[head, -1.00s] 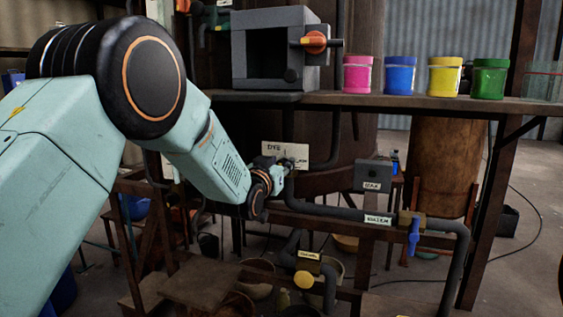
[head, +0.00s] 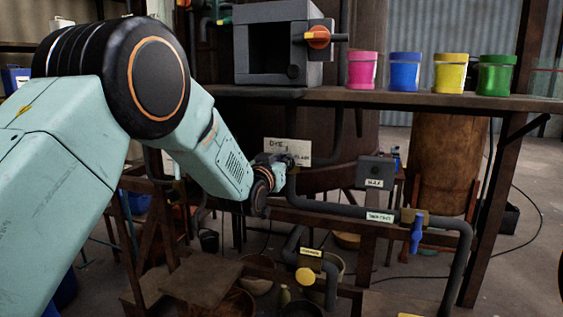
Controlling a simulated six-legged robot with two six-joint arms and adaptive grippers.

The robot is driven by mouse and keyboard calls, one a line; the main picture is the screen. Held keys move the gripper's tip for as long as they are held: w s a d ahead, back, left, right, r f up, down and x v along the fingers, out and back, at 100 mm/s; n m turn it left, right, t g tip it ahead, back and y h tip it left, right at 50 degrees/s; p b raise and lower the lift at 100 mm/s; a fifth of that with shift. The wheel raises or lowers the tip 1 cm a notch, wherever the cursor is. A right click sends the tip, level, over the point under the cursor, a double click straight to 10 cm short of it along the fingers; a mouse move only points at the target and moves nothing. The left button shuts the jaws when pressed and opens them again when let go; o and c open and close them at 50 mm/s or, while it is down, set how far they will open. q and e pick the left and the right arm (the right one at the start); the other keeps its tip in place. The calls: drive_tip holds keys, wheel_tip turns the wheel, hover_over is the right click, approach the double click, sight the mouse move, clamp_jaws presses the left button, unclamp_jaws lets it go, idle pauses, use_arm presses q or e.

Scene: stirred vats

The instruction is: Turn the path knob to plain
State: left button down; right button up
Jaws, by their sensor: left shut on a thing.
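The path knob sits at a small white sign (head: 287,146) reading "DYE" and, partly covered, what looks like "PLAIN". My left gripper (head: 284,164) is at the sign's lower edge, shut on the knob. The gripper and arm hide the knob, so I cannot tell which way it points. My right gripper is not in view.
A grey box (head: 374,173) and a blue-handled valve (head: 416,236) are right of the gripper, along a dark pipe (head: 340,208). A yellow knob (head: 306,276) is below. Pink (head: 361,70), blue (head: 404,73), yellow (head: 449,73) and green (head: 496,75) jars stand on the shelf (head: 420,101) above.

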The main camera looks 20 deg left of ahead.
use_arm(q)
drive_tip(key=shift+f, duration=0.2)
drive_tip(key=m+b, duration=0.2)
drive_tip(key=m, duration=0.2)
drive_tip(key=d+f+m+b, duration=0.1)
drive_tip(key=m+b, duration=0.1)
drive_tip(key=m, duration=0.3)
drive_tip(key=m+b, duration=0.2)
drive_tip(key=m, duration=0.2)
drive_tip(key=shift+d+f+m+b, duration=0.15)
drive_tip(key=shift+d+m+b, duration=0.15)
drive_tip(key=shift+d+b, duration=0.1)
drive_tip(key=m+b, duration=0.1)
drive_tip(key=m, duration=0.3)
drive_tip(key=shift+f, duration=0.2)
drive_tip(key=shift+m+b, duration=0.3)
drive_tip(key=c, duration=1.3)
unclamp_jaws()
drive_tip(key=shift+a, duration=0.1)
drive_tip(key=shift+c, duration=0.2)
